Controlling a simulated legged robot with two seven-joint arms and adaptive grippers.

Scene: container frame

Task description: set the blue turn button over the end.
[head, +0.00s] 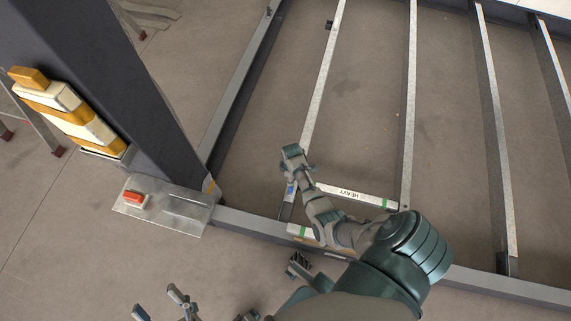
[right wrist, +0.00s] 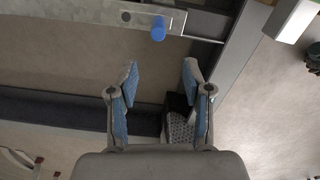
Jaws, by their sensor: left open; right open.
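The blue turn button (right wrist: 158,28) shows in the right wrist view as a short blue cylinder on a pale metal strip (right wrist: 110,16), near the strip's right end. In the head view a small blue patch (head: 290,188) shows just below my right gripper (head: 292,156). In the right wrist view my right gripper (right wrist: 160,78) is open and empty, and the button lies beyond its fingertips, apart from them. My left gripper (head: 160,304) is open and empty at the bottom left of the head view, away from the button.
A white bar marked HEAVY (head: 350,194) with green bands lies beside my right forearm. Long metal slats (head: 408,100) cross the dark frame. A dark post (head: 110,70) stands at left. A clear plate (head: 180,210) carries a red switch (head: 135,199). Floor shows between the slats.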

